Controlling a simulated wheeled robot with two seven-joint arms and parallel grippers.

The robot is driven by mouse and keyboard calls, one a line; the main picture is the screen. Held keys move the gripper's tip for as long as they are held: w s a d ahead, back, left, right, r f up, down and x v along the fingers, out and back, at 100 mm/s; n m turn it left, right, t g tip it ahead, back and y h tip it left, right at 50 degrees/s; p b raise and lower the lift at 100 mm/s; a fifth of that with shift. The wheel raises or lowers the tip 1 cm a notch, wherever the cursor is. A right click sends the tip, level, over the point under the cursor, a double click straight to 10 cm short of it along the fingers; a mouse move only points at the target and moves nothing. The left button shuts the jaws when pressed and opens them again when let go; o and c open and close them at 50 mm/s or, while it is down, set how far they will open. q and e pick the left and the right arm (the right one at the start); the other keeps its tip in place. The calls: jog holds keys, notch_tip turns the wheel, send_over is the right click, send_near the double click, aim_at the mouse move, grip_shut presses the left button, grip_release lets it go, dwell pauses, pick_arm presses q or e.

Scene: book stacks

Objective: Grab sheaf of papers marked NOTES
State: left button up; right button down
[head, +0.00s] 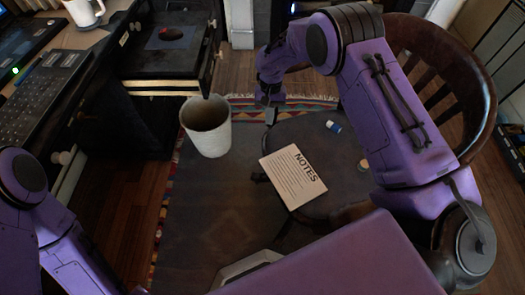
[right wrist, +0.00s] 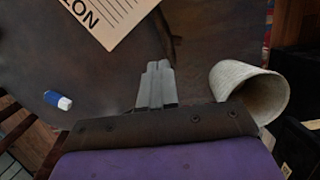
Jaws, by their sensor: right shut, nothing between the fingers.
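The sheaf of papers marked NOTES (head: 292,182) lies flat on the dark seat of a wooden chair in the head view. Part of it, with upside-down letters, shows at the top of the right wrist view (right wrist: 112,18). My right gripper (head: 270,115) is beyond the sheaf in the head view, near the seat's far edge. Its fingers (right wrist: 157,78) are together, empty and apart from the papers. Part of my left arm shows at lower left in the head view, but its gripper is out of view.
A blue and white eraser-like item (head: 333,126) lies on the seat (head: 310,138) beside the sheaf. A pale wastebasket (head: 208,130) stands on the rug to the left. The curved chair back (head: 470,75) rises on the right. A desk with a keyboard (head: 35,105) is at left.

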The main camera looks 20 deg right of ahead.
aim_at(269, 151)
jog(key=x, duration=0.8)
jog(key=shift+f+b, duration=0.1)
jog(key=shift+b, duration=0.25)
jog(key=s, duration=0.2)
jog(key=s+a+p, duration=0.1)
jog(key=shift+a+f, duration=0.15)
jog(key=shift+f, duration=0.15)
pick_arm(q)
jog(key=shift+f, duration=0.35)
pick_arm(e)
jog(key=shift+s+a+f, duration=0.1)
jog(key=shift+s+a, duration=0.05)
jog(key=shift+s, duration=0.2)
pick_arm(q)
jog(key=shift+r, duration=0.1)
pick_arm(e)
jog(key=shift+s, duration=0.1)
